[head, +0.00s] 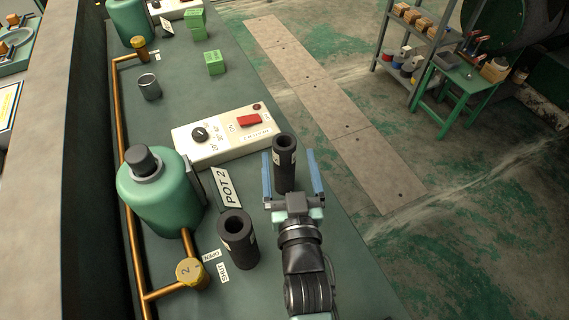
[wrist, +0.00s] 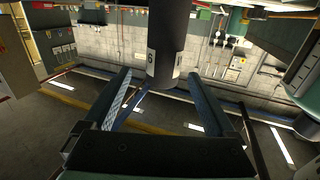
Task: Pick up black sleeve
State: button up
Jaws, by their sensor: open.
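Two black sleeves show in the head view. One black sleeve (head: 284,172) is upright near the bench's right edge, between the blue fingers of my gripper (head: 289,155). The fingers are open, one on each side of it, with gaps visible. The wrist view shows this sleeve (wrist: 167,40) with a white label, past and between the fingertips of my gripper (wrist: 160,78). I cannot tell whether its base rests on the bench. The second black sleeve (head: 238,243) stands upright on the bench to the lower left, apart from my gripper.
The green pot (head: 160,200) and copper pipe (head: 118,120) stand to the left. A white control box (head: 222,140) with a red switch lies behind the sleeves. A metal cup (head: 149,88) and green blocks (head: 214,62) are farther back. Open floor is to the right.

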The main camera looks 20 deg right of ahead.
aim_at(284, 144)
jog(key=x, duration=0.4)
jog(key=shift+w+a+f, duration=0.15)
jog(key=shift+w, duration=0.1)
grip_shut()
